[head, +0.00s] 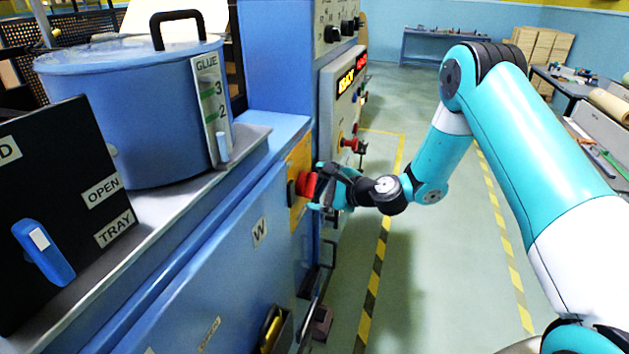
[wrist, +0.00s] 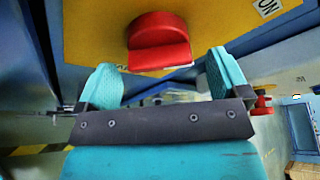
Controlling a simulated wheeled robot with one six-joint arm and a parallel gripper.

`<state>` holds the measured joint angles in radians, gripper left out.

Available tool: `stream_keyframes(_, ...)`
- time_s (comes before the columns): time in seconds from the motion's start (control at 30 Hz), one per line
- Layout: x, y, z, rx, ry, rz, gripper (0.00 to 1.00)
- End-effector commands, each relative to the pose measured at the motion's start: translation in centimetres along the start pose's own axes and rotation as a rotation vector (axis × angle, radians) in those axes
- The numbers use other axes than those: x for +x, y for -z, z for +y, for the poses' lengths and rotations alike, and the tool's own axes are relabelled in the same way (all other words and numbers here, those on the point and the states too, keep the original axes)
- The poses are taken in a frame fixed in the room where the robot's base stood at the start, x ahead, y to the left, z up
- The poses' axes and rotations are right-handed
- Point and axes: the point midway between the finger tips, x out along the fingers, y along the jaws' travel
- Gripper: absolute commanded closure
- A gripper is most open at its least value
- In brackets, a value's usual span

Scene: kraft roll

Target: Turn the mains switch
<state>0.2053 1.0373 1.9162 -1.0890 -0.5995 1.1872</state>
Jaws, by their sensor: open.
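The mains switch is a red knob (head: 308,185) on a yellow plate (head: 299,160) on the side of the blue machine. In the wrist view the red knob (wrist: 159,42) has a round back and a thick handle bar, and lies just beyond my fingertips, between their lines. Part of an "ON" label shows on the yellow plate (wrist: 90,25) at the upper right. My gripper (wrist: 166,82) is open, with one teal finger on each side and nothing between them. In the head view my gripper (head: 328,188) is right at the knob; whether it touches is unclear.
A blue glue pot (head: 135,110) stands on the machine's top. A black panel with a blue lever (head: 43,252) is at the left. Another control panel (head: 343,100) with knobs stands beyond the switch. The floor (head: 430,270) to the right is open.

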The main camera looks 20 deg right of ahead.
Motion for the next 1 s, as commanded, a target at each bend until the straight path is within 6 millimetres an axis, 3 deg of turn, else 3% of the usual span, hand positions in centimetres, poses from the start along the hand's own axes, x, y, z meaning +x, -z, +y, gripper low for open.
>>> stream_keyframes(0.2,1.5,0.0,0.0,0.000,0.000,0.000,0.06)
stream_keyframes(0.47,1.6,0.0,0.0,0.000,0.000,0.001,0.06)
stream_keyframes(0.7,1.6,0.0,0.0,0.000,0.000,0.001,0.56)
stream_keyframes(1.0,1.6,0.2,0.1,-0.028,0.013,0.000,0.56)
